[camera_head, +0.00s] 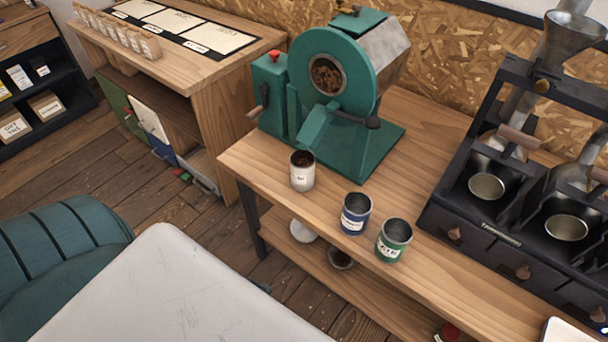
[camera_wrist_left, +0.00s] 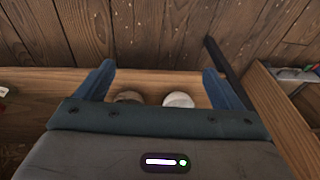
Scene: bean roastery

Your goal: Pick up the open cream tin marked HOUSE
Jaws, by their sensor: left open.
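A cream tin (camera_head: 302,176) stands upright and open on the near left part of the wooden bench, with dark contents inside. Its label is too small to read. A blue tin (camera_head: 356,216) and a green tin (camera_head: 394,242) stand to its right, both open. My left gripper (camera_wrist_left: 160,77) is open and empty in the left wrist view, its two blue fingers wide apart. Neither gripper appears in the head view, so the distance to the cream tin cannot be told.
A teal roaster (camera_head: 332,90) stands just behind the cream tin. A black machine (camera_head: 500,215) with metal cups fills the bench's right. A white bowl (camera_head: 302,232) and a dark bowl (camera_head: 341,259) sit on the lower shelf. Bare bench (camera_head: 425,135) lies between roaster and machine.

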